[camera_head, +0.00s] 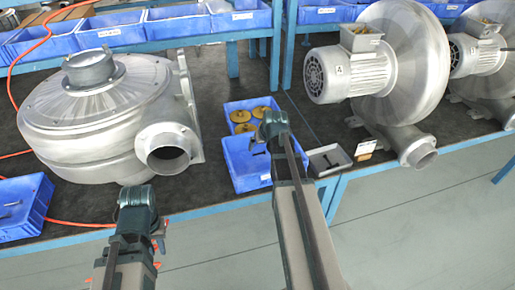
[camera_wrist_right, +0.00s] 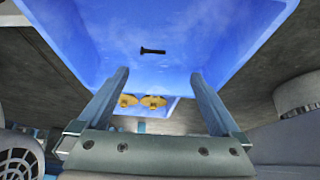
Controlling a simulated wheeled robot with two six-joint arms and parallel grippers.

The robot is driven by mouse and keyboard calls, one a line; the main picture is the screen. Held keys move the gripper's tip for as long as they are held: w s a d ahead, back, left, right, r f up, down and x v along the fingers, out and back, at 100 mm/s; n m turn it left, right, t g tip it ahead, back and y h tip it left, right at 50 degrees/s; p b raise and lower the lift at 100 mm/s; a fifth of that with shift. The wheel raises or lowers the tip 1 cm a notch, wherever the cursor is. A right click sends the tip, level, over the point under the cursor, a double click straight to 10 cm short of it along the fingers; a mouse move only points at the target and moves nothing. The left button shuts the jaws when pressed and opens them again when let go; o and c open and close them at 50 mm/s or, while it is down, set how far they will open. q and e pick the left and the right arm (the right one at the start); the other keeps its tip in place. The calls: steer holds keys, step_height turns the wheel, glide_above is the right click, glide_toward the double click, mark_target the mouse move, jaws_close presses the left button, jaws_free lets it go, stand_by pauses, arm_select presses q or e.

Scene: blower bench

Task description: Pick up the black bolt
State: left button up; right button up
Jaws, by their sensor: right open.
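The black bolt (camera_wrist_right: 152,50) lies on the floor of a blue bin (camera_wrist_right: 220,25) in the right wrist view. It lies crosswise, ahead of and between the fingertips of my right gripper (camera_wrist_right: 158,73), and apart from them. That gripper is open and empty. In the head view my right gripper (camera_head: 270,128) is over the front blue bin (camera_head: 246,172), and I cannot make out the bolt there. My left gripper (camera_head: 138,200) is near the bench's front edge, left of centre. Its fingers are not clear enough to tell their opening.
A blue bin with yellow round parts (camera_head: 243,115) adjoins behind. A small grey tray (camera_head: 326,160) stands to the right. A large blower (camera_head: 100,110) is on the left, and blowers with motors (camera_head: 350,72) are on the right. Another blue bin (camera_head: 22,208) is at far left.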

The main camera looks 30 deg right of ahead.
steer(key=d, duration=0.2)
steer(key=b, duration=0.7)
glide_toward(259, 153)
steer(key=shift+s+x, duration=0.2)
steer(key=shift+x, duration=1)
steer(key=shift+w+b+x, duration=0.25)
steer(key=shift+b+x, duration=2.2)
steer(key=shift+x, duration=0.4)
steer(key=shift+r, duration=0.2)
jaws_close()
